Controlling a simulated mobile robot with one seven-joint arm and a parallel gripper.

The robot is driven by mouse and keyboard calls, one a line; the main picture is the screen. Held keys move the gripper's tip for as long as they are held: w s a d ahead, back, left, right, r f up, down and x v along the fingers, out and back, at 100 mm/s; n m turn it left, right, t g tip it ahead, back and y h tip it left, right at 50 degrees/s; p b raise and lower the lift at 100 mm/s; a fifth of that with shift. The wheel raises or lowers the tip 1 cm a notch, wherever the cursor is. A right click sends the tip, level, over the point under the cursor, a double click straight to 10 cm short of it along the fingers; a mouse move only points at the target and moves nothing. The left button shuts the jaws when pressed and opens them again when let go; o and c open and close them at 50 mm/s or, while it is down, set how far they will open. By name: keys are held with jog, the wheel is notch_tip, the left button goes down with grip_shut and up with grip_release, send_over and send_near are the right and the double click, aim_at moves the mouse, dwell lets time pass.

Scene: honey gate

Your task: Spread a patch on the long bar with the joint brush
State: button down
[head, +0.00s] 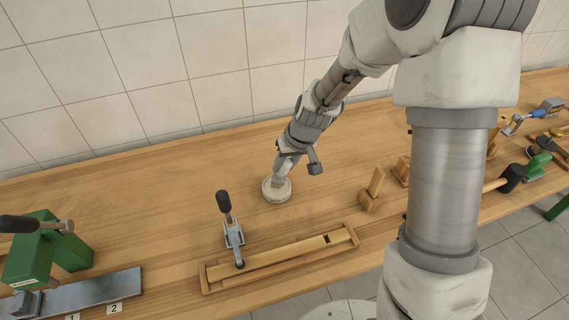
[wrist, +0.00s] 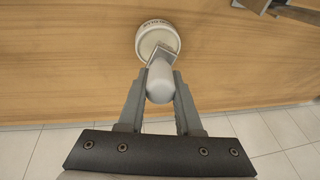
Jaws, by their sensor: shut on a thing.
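My gripper (head: 287,168) is shut on the joint brush, over the round pale glue pot (head: 277,190) on the bench. In the wrist view the brush's white rounded handle (wrist: 160,84) sits between the two grey fingers. Its metal ferrule points down at the glue pot (wrist: 158,40), which has lettering on its rim. The bristles are hidden, so how deep they reach into the pot cannot be told. The long bar (head: 285,253) lies in a wooden fixture (head: 208,281) at the front of the bench, with a small dark mark near its right end.
A toggle clamp (head: 231,225) with a black handle stands at the bar's left part. A green clamp stand (head: 47,248) and a metal plate marked 1 and 2 are at left. Wooden blocks (head: 372,190) and several tools are at right. The bench between pot and fixture is clear.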

jog(key=shift+f+b, duration=0.6)
jog(key=shift+b, duration=0.1)
dwell(1.9)
jog(key=shift+s, duration=0.1)
jog(key=shift+r+p, duration=2.25)
jog(key=shift+r, duration=1.35)
jog(key=s+d+f+m, duration=0.1)
jog(key=s+d+f, duration=0.1)
jog(key=d, duration=0.4)
jog(key=s+d+f+m, duration=0.2)
jog(key=d, duration=0.4)
jog(key=shift+f+t+h, duration=0.25)
jog(key=shift+t+h, duration=0.05)
jog(key=shift+h, duration=0.1)
jog(key=shift+s+a, duration=0.1)
jog(key=shift+a, duration=0.1)
